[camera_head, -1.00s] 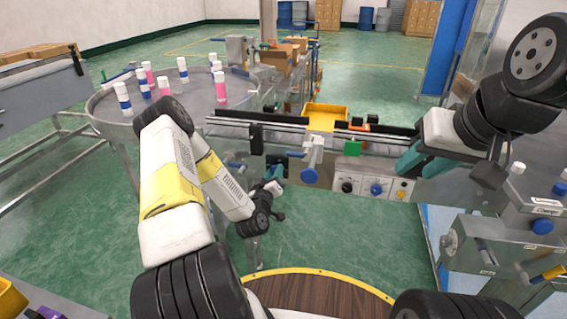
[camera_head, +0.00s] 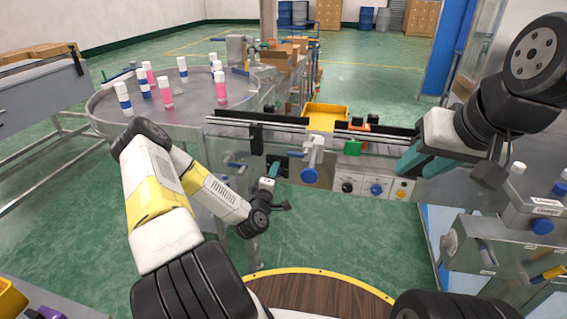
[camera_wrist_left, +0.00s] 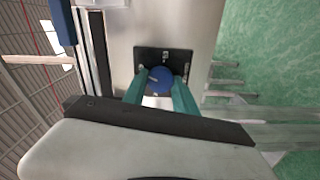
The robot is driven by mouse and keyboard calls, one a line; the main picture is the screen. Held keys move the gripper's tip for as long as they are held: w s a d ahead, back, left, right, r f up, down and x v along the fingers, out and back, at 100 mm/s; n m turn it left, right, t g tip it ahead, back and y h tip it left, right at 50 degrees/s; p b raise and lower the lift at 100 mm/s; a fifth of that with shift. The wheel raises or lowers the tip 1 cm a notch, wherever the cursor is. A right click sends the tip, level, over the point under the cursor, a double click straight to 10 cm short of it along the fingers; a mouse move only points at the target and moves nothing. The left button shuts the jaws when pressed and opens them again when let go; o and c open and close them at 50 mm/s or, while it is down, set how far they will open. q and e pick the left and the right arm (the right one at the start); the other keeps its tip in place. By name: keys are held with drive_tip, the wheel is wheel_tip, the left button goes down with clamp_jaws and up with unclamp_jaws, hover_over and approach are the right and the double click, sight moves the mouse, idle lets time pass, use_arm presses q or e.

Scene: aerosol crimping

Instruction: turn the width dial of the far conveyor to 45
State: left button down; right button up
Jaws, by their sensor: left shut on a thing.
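My left gripper (camera_head: 270,176) is at the front face of the conveyor (camera_head: 225,135), left of its middle. In the left wrist view, its two teal fingers (camera_wrist_left: 160,92) are closed around a blue dial (camera_wrist_left: 160,77). The dial sits on a square black plate (camera_wrist_left: 179,56) with small white marks, too small to read. A pale mark shows on the dial face. In the head view the dial is mostly hidden by the gripper. My right gripper (camera_head: 408,160) has teal fingers near the right end of the conveyor; their gap does not show clearly.
A blue hand knob (camera_head: 309,175) and a panel (camera_head: 362,187) with several knobs are right of my left gripper. A yellow tray (camera_head: 325,116) is behind the rails. A round table (camera_head: 200,98) with white-capped cans is at left. Green floor below is open.

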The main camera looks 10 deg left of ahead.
use_arm(q)
drive_tip(key=shift+f+n, duration=0.1)
drive_tip(key=shift+n, duration=0.2)
drive_tip(key=shift+s, duration=0.1)
drive_tip(key=c, duration=1)
unclamp_jaws()
drive_tip(key=s, duration=0.7)
drive_tip(key=shift+s, duration=0.4)
drive_tip(key=shift+a, duration=0.1)
